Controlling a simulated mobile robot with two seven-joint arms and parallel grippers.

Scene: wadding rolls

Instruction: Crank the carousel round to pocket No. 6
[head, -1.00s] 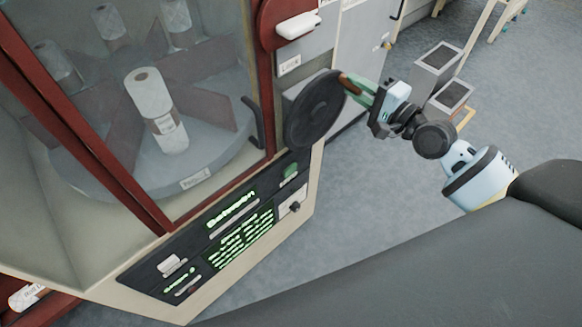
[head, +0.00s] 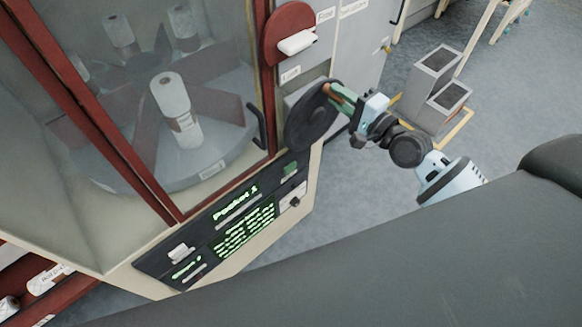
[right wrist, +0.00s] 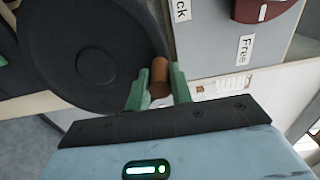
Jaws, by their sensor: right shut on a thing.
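The carousel (head: 190,178) stands behind the glass of a cabinet with red frames. A white roll with a label (head: 172,98) stands upright in its front pocket, with dark red dividers around it. The panel display (head: 236,203) reads "Pocket 1" in green. The black crank wheel (head: 306,122) is on the cabinet's right side and also shows in the right wrist view (right wrist: 60,50). My right gripper (head: 340,96) is shut on the wheel's brown handle (right wrist: 159,77), its green fingers on either side. My left gripper is not in view.
A dark red disc with a white lever (head: 297,42) sits above the wheel, beside labels; one reads "Free". Grey box-like stands (head: 437,72) are on the floor behind my right arm. Rolls lie on a red shelf (head: 75,290) at lower left.

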